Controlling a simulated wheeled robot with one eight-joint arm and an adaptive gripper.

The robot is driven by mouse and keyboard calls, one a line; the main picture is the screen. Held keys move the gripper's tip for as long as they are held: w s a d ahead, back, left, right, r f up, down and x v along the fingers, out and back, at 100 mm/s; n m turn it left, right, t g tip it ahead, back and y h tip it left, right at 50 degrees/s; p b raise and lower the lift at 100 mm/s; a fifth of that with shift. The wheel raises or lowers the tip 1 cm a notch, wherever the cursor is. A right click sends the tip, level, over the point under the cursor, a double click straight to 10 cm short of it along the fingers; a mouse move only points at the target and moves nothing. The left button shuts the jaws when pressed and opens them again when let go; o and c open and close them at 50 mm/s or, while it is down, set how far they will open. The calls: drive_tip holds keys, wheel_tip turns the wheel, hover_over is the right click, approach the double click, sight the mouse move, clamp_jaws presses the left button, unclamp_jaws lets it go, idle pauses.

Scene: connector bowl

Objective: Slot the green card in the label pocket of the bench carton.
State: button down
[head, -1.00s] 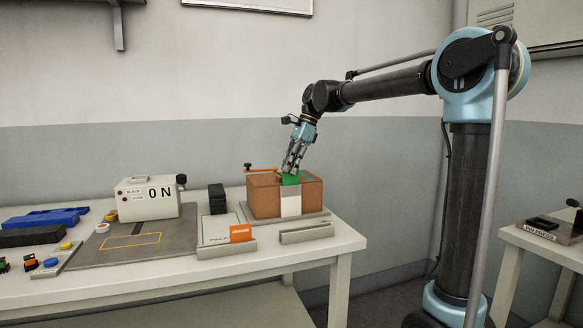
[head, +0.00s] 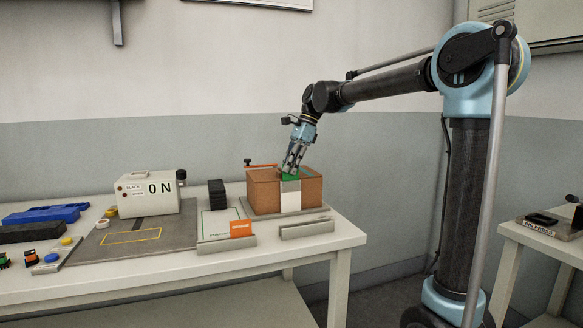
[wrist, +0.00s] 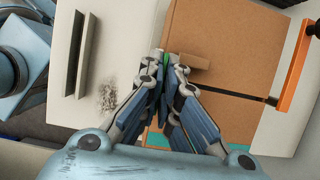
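The bench carton (head: 262,196) is a brown box standing on a grey plate on the bench. Its label pocket (head: 291,201) is the white and grey strip on the front face. My gripper (head: 290,170) points down at the carton's top front edge, above the pocket. It is shut on the green card (head: 290,177), of which only a short strip shows between the fingertips and the pocket's top. In the wrist view the card is a thin green sliver (wrist: 166,60) between the fingers. Its lower part is hidden; how deep it sits in the pocket cannot be told.
An orange lever (wrist: 297,75) lies beside the carton. A grey rail (head: 306,230) and a holder with an orange card (head: 241,229) stand in front.

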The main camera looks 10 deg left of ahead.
drive_tip(key=shift+f, duration=0.7)
drive_tip(key=c, duration=1.7)
unclamp_jaws()
drive_tip(key=v, duration=1.2)
drive_tip(key=shift+w+a, duration=0.1)
drive_tip(key=shift+f, duration=0.1)
drive_tip(key=s+d+f+n+t, duration=0.1)
drive_tip(key=s+d+f+n, duration=0.15)
drive_tip(key=d+f, duration=0.35)
drive_tip(key=s+d+f+n+t+h, duration=0.1)
drive_tip(key=s+d+f, duration=0.25)
drive_tip(key=d, duration=0.55)
drive_tip(key=s+d+f+n+t, duration=0.1)
drive_tip(key=s+d+f+n, duration=0.1)
drive_tip(key=s+d+f, duration=0.35)
drive_tip(key=s+d+f+n+h, duration=0.1)
drive_tip(key=s+d+f+n, duration=0.1)
drive_tip(key=s+d+f, duration=0.2)
drive_tip(key=s+d+f+n+t+h, duration=0.1)
drive_tip(key=s+d+f, duration=0.4)
drive_tip(key=f, duration=0.5)
drive_tip(key=s+d+f+n+h, duration=0.1)
drive_tip(key=s+d+f+n, duration=0.2)
drive_tip(key=s+d+f, duration=0.2)
drive_tip(key=shift+s+d+f+t, duration=0.1)
drive_tip(key=shift+d+f+t, duration=0.05)
drive_tip(key=shift+d+f, duration=0.55)
drive_tip(key=shift+d+f+t, duration=0.15)
drive_tip(key=shift+d+f, duration=0.3)
drive_tip(key=shift+f, duration=0.45)
